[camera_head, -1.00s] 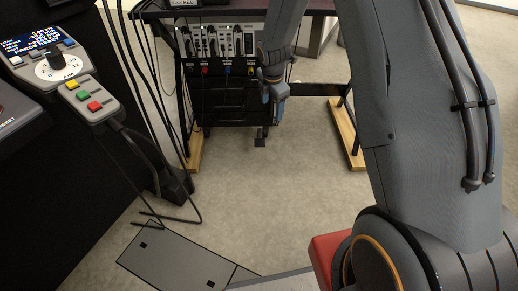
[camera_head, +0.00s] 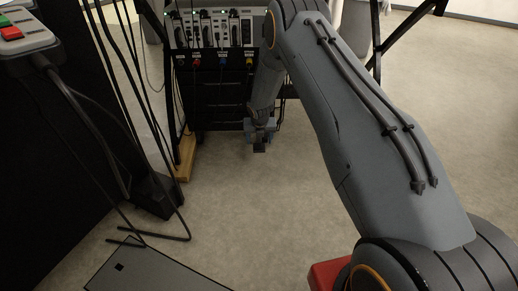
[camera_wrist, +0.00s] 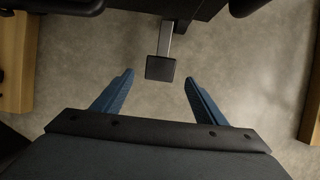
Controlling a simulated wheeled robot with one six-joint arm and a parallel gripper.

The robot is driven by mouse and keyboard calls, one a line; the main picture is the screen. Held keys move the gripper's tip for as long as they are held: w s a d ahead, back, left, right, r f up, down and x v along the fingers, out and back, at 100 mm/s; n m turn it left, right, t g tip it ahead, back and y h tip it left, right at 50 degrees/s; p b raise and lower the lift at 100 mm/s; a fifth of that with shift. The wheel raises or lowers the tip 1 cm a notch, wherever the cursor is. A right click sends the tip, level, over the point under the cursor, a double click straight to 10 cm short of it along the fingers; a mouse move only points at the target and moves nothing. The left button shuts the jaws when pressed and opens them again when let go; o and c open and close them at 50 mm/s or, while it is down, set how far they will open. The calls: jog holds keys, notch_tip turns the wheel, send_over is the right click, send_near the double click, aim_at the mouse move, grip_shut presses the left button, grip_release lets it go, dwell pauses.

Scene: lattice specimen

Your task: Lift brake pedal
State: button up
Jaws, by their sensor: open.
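The brake pedal (camera_wrist: 160,68) shows in the wrist view as a black square pad at the end of a grey metal arm that comes out from under a dark unit. My gripper (camera_wrist: 157,78) is open, with its two blue fingers apart. The pad lies between and just ahead of the fingertips in the picture; I see no finger touching it, and the gap in depth is hard to judge. In the head view my gripper (camera_head: 259,129) is low in front of the black rack, and the small dark pedal pad (camera_head: 259,149) shows just below it.
A black equipment rack (camera_head: 210,95) with cables stands behind my gripper. A wooden foot (camera_head: 186,158) is to its left. Black cables and a bent metal rod (camera_head: 160,237) are at left, near a grey plate (camera_head: 150,270). The floor (camera_head: 250,215) in front is clear.

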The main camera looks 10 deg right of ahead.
aim_at(259, 147)
jog(key=b+x, duration=0.3)
jog(key=x, duration=0.3)
jog(key=shift+f, duration=0.15)
